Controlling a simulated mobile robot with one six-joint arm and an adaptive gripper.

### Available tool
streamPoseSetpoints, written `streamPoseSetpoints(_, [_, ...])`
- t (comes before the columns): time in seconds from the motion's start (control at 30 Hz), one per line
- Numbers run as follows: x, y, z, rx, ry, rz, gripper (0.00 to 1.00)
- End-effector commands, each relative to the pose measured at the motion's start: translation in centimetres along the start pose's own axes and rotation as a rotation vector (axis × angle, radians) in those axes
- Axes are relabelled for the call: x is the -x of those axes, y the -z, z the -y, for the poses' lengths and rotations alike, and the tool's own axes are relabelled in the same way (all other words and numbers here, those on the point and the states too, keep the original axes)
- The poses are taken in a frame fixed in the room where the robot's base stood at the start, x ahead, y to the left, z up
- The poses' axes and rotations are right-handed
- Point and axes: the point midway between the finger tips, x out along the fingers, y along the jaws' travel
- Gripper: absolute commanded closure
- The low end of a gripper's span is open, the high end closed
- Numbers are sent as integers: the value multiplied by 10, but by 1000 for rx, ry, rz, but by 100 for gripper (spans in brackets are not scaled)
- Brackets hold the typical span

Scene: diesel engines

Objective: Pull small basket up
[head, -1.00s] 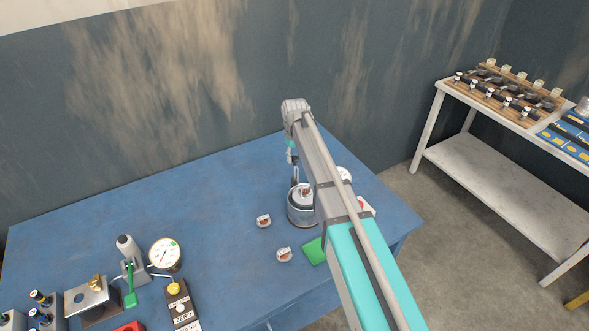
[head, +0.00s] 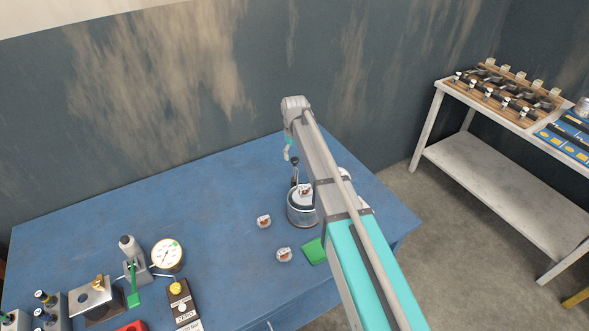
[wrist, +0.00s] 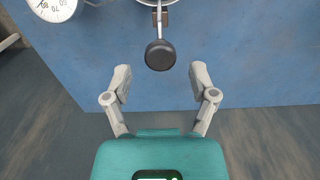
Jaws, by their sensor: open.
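A round metal pot (head: 302,214) stands on the blue table, partly hidden behind my arm. A thin upright handle with a black knob (head: 295,161) rises at its back side; I take this to be the small basket's handle. In the wrist view the black knob (wrist: 160,55) is large, on a metal rod leading to a pale rim at the top edge. My gripper (wrist: 160,78) is open and empty, one finger on each side, with the knob centred just beyond the fingertips and not touching. The basket's body inside the pot cannot be made out.
A white dial (wrist: 55,5) sits at the upper left of the wrist view. Two small round pieces (head: 264,221) and a green block (head: 314,251) lie near the pot. A gauge (head: 167,254) and other tools stand at the table's left; the table's middle is clear.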

Motion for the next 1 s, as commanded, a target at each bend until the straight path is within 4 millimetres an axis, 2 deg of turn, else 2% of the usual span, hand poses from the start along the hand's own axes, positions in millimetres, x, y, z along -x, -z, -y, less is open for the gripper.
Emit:
streamPoseSetpoints(0.03, [6,0,0,0,0,0,26])
streamPoseSetpoints(0.5, [30,0,0,0,0,0,26])
streamPoseSetpoints(1.0, [29,-3,-1,-3,0,0,26])
